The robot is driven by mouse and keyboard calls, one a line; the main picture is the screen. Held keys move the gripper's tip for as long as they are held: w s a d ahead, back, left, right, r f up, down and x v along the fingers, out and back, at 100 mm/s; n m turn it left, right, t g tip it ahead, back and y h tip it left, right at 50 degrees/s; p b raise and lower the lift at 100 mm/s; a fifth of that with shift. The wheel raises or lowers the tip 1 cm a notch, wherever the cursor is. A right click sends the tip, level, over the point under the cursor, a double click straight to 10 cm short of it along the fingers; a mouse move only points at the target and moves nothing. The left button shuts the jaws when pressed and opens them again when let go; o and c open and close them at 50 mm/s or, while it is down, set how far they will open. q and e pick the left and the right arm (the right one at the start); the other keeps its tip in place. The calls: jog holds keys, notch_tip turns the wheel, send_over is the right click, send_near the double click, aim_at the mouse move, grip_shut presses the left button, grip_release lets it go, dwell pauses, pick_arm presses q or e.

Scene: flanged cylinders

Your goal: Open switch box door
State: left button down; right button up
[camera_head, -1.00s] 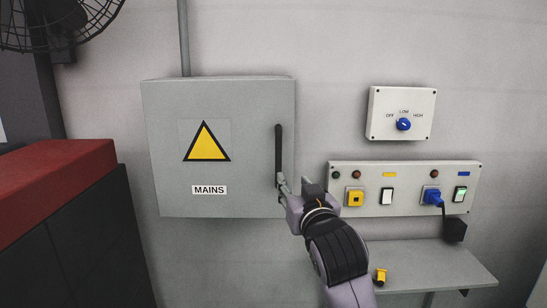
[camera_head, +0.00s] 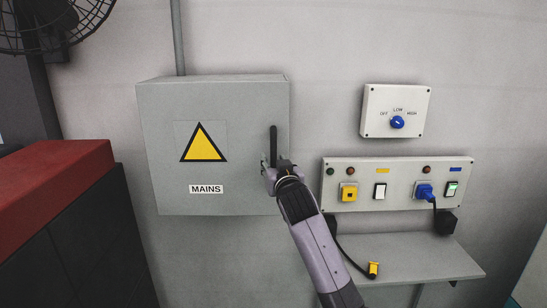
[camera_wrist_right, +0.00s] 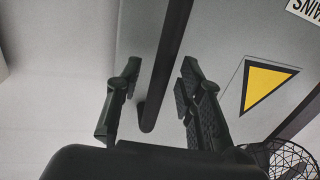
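The grey switch box (camera_head: 160,130) hangs on the wall with its door shut, bearing a yellow warning triangle and a MAINS label. Its black vertical handle (camera_head: 273,143) is on the right side of the door. My right gripper (camera_head: 268,168) is at the handle's lower part and hides that end in the head view. In the right wrist view the handle (camera_wrist_right: 168,60) runs between the two spread fingers (camera_wrist_right: 160,70), with visible gaps on both sides. My left gripper is in neither view.
A control panel (camera_head: 400,202) with sockets and switches and a dial box (camera_head: 375,125) are on the wall at right. Below is a grey shelf (camera_head: 430,262) with a yellow plug (camera_head: 373,269). A red-topped cabinet (camera_head: 60,172) stands at left, under a fan (camera_head: 50,22).

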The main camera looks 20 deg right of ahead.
jog(key=shift+w, duration=0.55)
jog(key=shift+c, duration=0.2)
grip_shut()
dwell(0.4)
